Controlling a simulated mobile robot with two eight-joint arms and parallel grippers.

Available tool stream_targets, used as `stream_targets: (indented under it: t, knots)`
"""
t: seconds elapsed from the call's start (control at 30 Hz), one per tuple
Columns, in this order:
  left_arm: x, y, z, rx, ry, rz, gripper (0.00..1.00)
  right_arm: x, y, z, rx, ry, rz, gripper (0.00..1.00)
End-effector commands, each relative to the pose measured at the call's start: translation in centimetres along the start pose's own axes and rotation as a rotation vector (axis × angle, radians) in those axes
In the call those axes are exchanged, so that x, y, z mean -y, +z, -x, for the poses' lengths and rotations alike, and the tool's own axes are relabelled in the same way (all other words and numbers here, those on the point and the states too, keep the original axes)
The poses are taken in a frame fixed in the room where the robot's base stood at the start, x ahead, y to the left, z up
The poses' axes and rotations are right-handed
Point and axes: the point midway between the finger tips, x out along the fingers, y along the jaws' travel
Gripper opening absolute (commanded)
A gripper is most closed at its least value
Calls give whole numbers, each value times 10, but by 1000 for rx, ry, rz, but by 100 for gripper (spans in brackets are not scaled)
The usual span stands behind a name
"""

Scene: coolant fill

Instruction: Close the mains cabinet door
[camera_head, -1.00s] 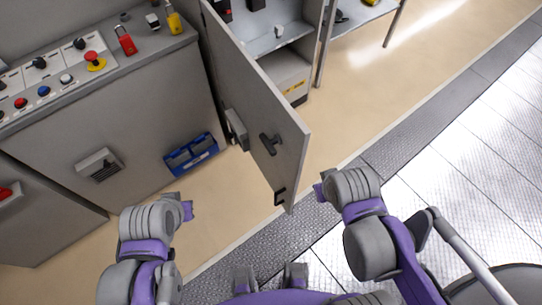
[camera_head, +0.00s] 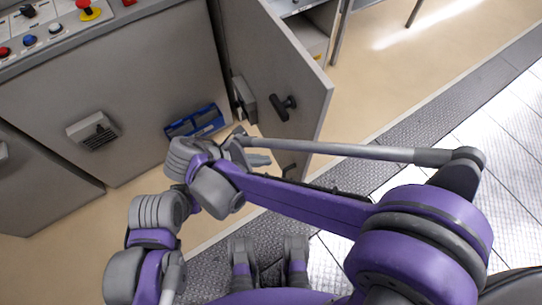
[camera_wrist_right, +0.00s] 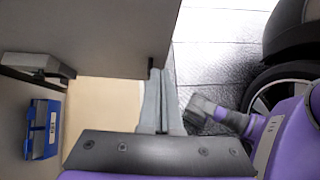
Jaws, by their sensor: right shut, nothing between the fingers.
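The grey mains cabinet door (camera_head: 285,60) stands wide open, its face with the black handle (camera_head: 285,108) toward me. The door also fills the upper left of the right wrist view (camera_wrist_right: 100,35). My right gripper (camera_head: 262,160) is shut and empty by the door's lower part, on the handle side. Its fingers show together in the wrist view (camera_wrist_right: 158,95), tips near the door's lower free corner; contact cannot be told. My left arm is at the lower left, and its fingers are not visible.
A console with buttons (camera_head: 45,40) stands at upper left. Free floor (camera_head: 400,70) lies right of the door.

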Motion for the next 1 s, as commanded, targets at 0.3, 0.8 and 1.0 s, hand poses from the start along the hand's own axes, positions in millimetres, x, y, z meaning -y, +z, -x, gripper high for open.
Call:
stream_targets:
  t: [0.3, 0.8, 1.0]
  knots:
    - [0, 6, -16, 6, 0, 0, 0, 0, -1, -71, 0, -3, -5, 0]
    - [0, 8, -19, 7, 0, 0, 0, 0, 28, -109, -2, 0, -3, 0]
    - [0, 8, -19, 7, 0, 0, 0, 0, 28, -109, -2, 0, -3, 0]
